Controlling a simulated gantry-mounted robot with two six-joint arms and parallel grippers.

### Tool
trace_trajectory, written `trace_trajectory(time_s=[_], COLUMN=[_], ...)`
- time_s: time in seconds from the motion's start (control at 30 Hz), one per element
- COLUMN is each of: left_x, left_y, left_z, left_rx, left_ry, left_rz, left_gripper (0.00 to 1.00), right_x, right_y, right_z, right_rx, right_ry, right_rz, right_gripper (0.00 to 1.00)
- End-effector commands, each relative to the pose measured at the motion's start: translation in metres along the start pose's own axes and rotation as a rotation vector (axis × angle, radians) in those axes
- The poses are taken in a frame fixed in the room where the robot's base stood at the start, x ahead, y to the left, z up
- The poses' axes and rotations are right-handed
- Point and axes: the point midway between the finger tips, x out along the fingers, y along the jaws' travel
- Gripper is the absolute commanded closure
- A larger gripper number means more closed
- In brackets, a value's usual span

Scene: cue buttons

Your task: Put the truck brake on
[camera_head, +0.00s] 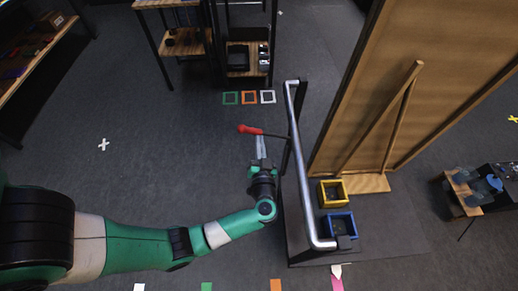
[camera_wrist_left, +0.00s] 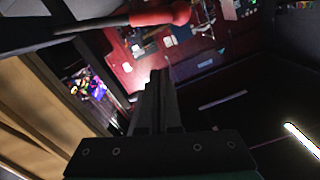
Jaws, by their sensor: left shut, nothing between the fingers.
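The truck (camera_head: 314,240) stands right of centre in the head view, a dark platform with a silver handrail (camera_head: 306,185). A brake lever with a red grip (camera_head: 249,129) sticks out to the left from its far end on a dark rod. The red grip (camera_wrist_left: 160,14) also shows at the top of the left wrist view, its rod running left. My left gripper (camera_head: 260,140) is shut and empty, its fingertips just on the near side of the grip. In the wrist view the fingers (camera_wrist_left: 157,78) point toward it; I cannot tell whether they touch. My right gripper is out of view.
A yellow bin (camera_head: 327,200) and a blue bin (camera_head: 327,218) sit on the truck beside a large leaning wooden panel (camera_head: 440,75). A shelf unit (camera_head: 246,70) stands at the back. The floor left of the truck is open, with coloured square markers (camera_head: 231,98).

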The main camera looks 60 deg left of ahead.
Motion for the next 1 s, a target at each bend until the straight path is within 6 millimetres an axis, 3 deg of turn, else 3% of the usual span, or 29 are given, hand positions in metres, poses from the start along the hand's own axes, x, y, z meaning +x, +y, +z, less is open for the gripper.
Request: trace_trajectory(time_s=[0.27,0.33,0.5,1.0], left_x=[0.063,0.065,0.069,0.070], left_y=[0.000,0.002,0.001,-0.002], left_z=[0.006,0.022,0.037,0.041], left_rx=[-0.003,0.002,0.001,-0.002], left_ry=[-0.001,-0.001,0.001,0.000], left_rz=[-0.006,0.000,0.001,0.001], left_gripper=[1.00,1.00,1.00,1.00], right_x=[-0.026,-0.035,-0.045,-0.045], right_y=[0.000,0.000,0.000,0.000], right_z=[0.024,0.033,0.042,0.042], right_rx=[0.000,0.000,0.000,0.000], right_ry=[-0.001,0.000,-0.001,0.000], right_rz=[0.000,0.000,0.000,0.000], right_gripper=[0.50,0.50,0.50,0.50])
